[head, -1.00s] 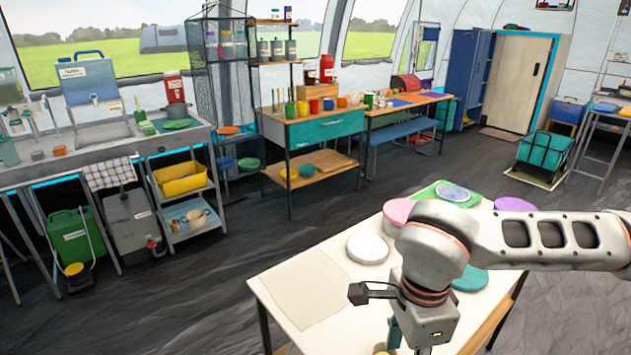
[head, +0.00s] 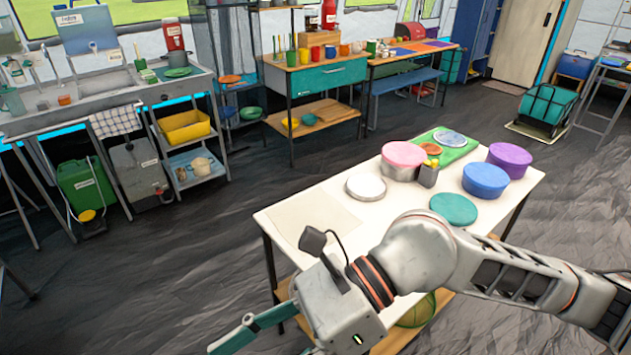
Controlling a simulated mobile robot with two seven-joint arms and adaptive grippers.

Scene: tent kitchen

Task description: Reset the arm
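My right arm (head: 415,255) comes in from the right, over the front edge of the white table (head: 400,205). Its wrist and my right gripper (head: 240,336) hang low at the bottom of the head view, in front of the table's near left corner. One teal finger points down to the left. The other finger does not show clearly, so the opening cannot be judged. Nothing is seen held. My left gripper is not in view.
The table holds a white round tin (head: 366,187), pink-lidded tin (head: 404,158), blue tin (head: 485,180), purple tin (head: 509,160), teal lid (head: 453,208) and green board (head: 462,140). A sink counter (head: 95,95) stands far left, with open floor between.

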